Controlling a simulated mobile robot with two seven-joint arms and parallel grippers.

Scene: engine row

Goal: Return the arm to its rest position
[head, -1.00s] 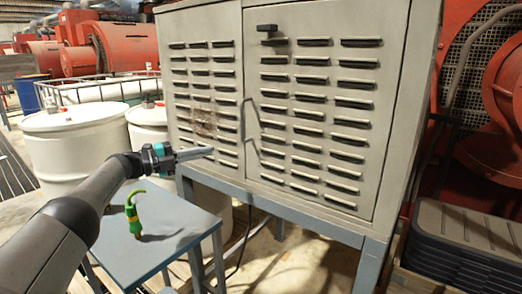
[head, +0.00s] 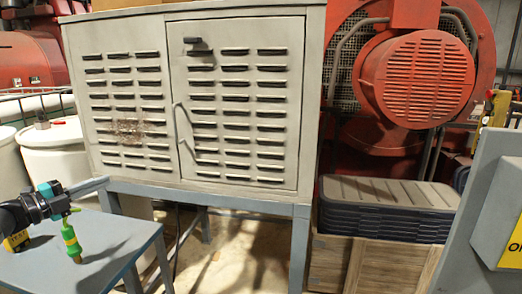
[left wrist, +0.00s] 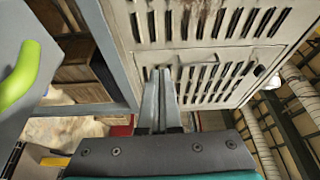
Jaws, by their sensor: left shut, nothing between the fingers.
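My left gripper (head: 88,186) is at the left of the head view, above a small blue-grey table (head: 110,245). Its fingers are shut and empty, pointing right toward the front of a grey louvred cabinet (head: 120,75). In the left wrist view the shut fingers (left wrist: 160,80) lie in front of the cabinet's louvres (left wrist: 215,50). A green and yellow tool (head: 71,240) with a curved green end stands upright on the small table, just below the gripper in the picture. Its green end (left wrist: 18,78) shows at the left of the wrist view. My right gripper is not in view.
The cabinet door (head: 245,110) is closed. White drums (head: 55,150) stand behind the gripper at left. A wooden crate (head: 375,265) with stacked dark lids (head: 385,210) sits right of the cabinet. A grey post with a yellow panel (head: 510,245) is at the right edge.

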